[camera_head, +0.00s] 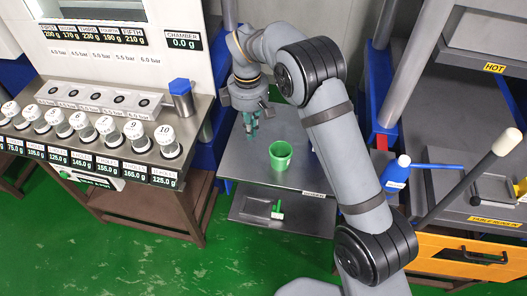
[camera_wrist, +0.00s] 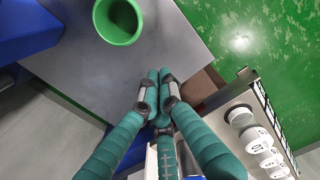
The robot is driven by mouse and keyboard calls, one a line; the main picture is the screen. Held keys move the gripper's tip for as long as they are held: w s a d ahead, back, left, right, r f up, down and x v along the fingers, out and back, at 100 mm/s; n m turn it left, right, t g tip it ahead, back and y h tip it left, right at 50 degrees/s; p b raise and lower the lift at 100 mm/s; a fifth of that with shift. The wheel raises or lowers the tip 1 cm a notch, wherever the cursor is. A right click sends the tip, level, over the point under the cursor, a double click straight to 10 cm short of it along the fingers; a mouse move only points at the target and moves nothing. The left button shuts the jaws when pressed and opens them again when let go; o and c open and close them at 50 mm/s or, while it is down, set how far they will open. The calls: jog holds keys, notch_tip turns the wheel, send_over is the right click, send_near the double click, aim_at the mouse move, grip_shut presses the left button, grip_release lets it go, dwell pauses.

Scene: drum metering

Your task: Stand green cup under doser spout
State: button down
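The green cup (camera_head: 280,155) stands upright, open end up, on a grey table. It also shows at the top of the wrist view (camera_wrist: 119,20). My gripper (camera_head: 250,132) is above the table, to the left of the cup and apart from it. In the wrist view my gripper's teal fingers (camera_wrist: 159,75) come together at the tips with nothing seen between them. I cannot pick out the doser spout with certainty in either view.
The grey table (camera_head: 303,178) has bare room around the cup. A lower shelf (camera_head: 255,212) holds a small green-and-white item. A panel with several numbered white-capped canisters (camera_head: 106,125) stands left. A blue bottle (camera_head: 395,178) and long lever (camera_head: 465,180) stand right.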

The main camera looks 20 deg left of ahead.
notch_tip(320, 180, down, 9)
jog(key=shift+s+p, duration=0.1)
jog(key=shift+p, duration=0.9)
jog(key=d+p, duration=0.1)
jog(key=d, duration=0.1)
jog(key=shift+d+f+p, duration=0.2)
jog(key=shift+d+p, duration=0.15)
jog(key=shift+p, duration=0.05)
jog(key=shift+d, duration=0.55)
jog(key=shift+f, duration=0.15)
